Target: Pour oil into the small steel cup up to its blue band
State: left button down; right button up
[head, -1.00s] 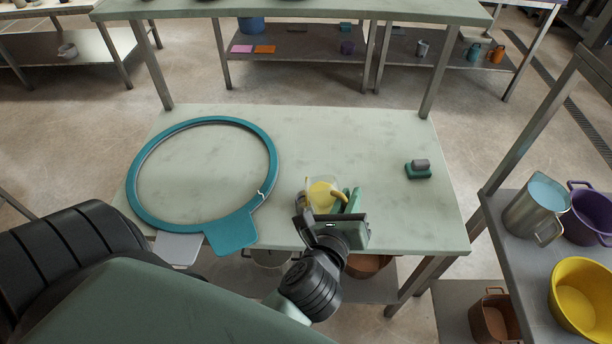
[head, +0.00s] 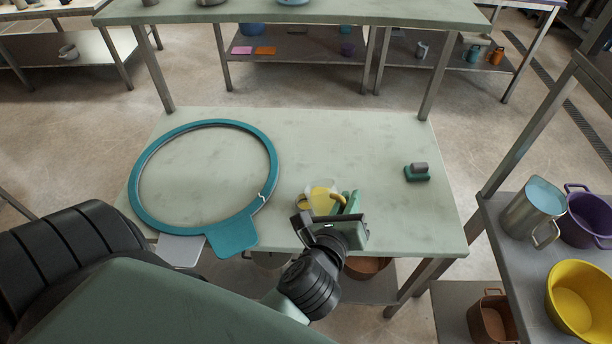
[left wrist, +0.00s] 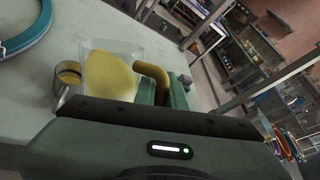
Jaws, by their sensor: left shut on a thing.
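My left gripper (head: 338,212) is shut on the handle side of a clear jug (head: 309,187) holding yellow oil, over the front part of the table. The jug also shows in the left wrist view (left wrist: 113,50), with its brownish-yellow handle and the oil lying slanted inside, so it looks tilted. The small steel cup (left wrist: 62,92) stands just beside the jug, on its left, partly hidden by my gripper. Its inside looks yellowish. My right gripper is out of view.
A large teal ring (head: 270,155) with a tab lies on the left of the pale green table (head: 340,130). A small green block with a grey top (head: 417,173) sits at the right. A shelf with pots (head: 492,235) stands beyond the right edge. The table's back middle is clear.

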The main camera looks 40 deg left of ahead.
pick_arm(q)
jog(key=shift+r, duration=0.1)
jog(key=shift+a+r+n+p, duration=0.1)
jog(key=shift+r+n+p, duration=0.15)
jog(key=shift+p, duration=0.65)
jog(key=shift+h, duration=0.3)
jog(key=shift+f, duration=0.1)
jog(key=shift+w+a+n+p, duration=0.1)
jog(key=shift+n+p, duration=0.15)
jog(key=shift+p, duration=0.4)
dwell(0.6)
